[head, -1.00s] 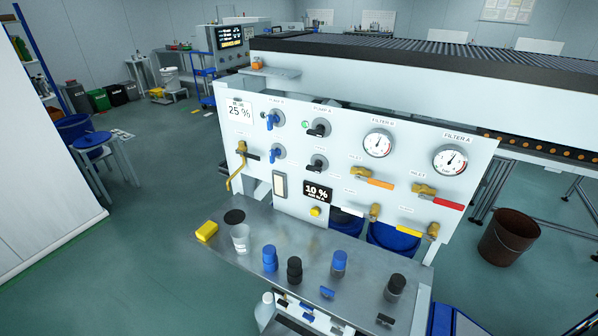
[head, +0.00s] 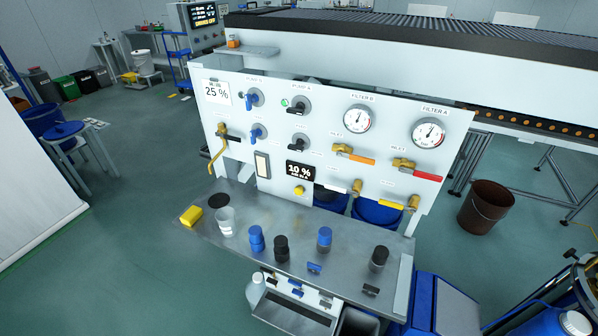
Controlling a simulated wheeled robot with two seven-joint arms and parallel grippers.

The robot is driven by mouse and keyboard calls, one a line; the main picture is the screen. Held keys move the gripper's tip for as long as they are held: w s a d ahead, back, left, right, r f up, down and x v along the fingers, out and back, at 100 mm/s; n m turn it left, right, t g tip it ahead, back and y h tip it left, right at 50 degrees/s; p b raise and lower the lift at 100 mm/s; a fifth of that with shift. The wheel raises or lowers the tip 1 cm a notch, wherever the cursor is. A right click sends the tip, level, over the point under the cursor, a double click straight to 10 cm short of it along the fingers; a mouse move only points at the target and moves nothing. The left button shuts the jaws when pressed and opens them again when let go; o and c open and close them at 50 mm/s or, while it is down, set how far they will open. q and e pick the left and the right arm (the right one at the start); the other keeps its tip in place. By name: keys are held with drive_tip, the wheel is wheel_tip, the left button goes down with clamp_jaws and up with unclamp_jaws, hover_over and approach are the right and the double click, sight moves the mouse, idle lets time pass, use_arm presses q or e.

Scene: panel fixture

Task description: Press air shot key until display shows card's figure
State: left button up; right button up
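A white card (head: 216,92) at the panel's upper left reads 25 %. Neither of my grippers shows in the head view.
Knobs, valve handles and two gauges (head: 428,132) fill the panel. A brown bin (head: 485,207) stands at right.

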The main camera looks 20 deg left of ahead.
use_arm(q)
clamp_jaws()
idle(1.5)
